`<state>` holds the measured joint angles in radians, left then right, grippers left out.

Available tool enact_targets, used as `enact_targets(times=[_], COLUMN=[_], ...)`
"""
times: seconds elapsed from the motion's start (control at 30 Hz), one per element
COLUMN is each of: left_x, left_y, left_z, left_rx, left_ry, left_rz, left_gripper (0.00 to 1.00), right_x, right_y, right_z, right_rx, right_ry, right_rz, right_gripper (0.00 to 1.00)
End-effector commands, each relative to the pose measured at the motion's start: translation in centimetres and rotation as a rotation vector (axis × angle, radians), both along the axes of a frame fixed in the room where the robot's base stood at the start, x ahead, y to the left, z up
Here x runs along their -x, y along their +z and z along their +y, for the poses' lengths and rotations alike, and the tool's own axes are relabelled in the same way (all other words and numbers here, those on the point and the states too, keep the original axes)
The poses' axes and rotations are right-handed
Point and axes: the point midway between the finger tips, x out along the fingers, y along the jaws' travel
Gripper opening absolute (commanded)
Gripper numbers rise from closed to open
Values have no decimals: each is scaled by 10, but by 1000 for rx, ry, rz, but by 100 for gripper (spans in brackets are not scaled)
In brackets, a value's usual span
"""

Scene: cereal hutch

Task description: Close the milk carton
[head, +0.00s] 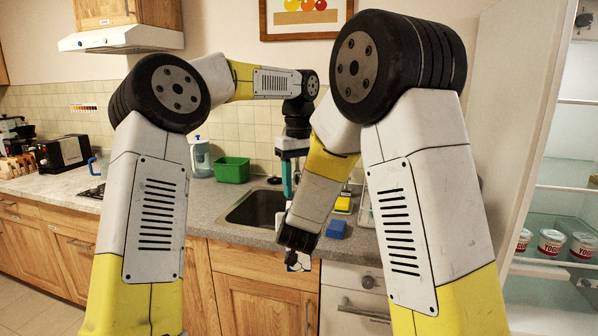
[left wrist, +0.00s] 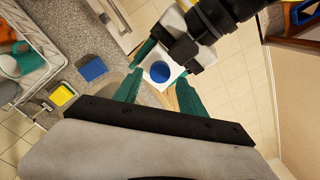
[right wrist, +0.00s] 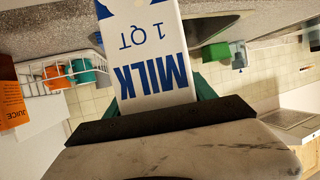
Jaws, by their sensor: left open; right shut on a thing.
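The milk carton (right wrist: 150,55) is white with blue MILK 1 QT lettering and fills the middle of the right wrist view. My right gripper (right wrist: 158,100) is shut on its sides. In the head view only a small white and blue part of the carton (head: 299,264) shows below my right gripper (head: 294,240). In the left wrist view the carton's white face (left wrist: 151,84) carries a round blue disc (left wrist: 160,72); I cannot tell whether this is a cap or print. My left gripper (left wrist: 158,93) is open, its teal fingers on either side of the disc. Contact is unclear.
The counter holds a sink (head: 255,209), a green bin (head: 232,169), a blue block (head: 336,229) and a dish rack (right wrist: 63,77) with cups. An open fridge with yogurt tubs (head: 551,242) stands at the right. Both grippers are close together near the counter's front.

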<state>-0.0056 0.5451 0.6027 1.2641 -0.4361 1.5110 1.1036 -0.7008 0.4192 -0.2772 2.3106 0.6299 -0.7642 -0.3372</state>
Motion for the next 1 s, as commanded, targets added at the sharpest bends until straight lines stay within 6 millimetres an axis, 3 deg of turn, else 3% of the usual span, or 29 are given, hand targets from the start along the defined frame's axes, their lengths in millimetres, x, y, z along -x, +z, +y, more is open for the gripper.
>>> enact_targets(times=[0.23,0.57,0.63,0.83,1.0], left_x=[0,0,0,0,0], left_y=[-27,-31,-31,-31,-31], left_z=[0,0,0,0,0], left_rx=[1,1,1,1,1], left_ry=[-1,0,0,0,0], left_rz=[0,0,0,0,0], left_gripper=[48,48,40,1,0], right_x=[-1,-1,-1,-1,-1], right_y=[2,2,2,2,2], right_z=[0,0,0,0,0], right_rx=[-1,-1,-1,-1,-1], right_ry=[0,0,0,0,0], right_rz=[-6,-6,-6,-6,-6], right_gripper=[0,0,0,0,0])
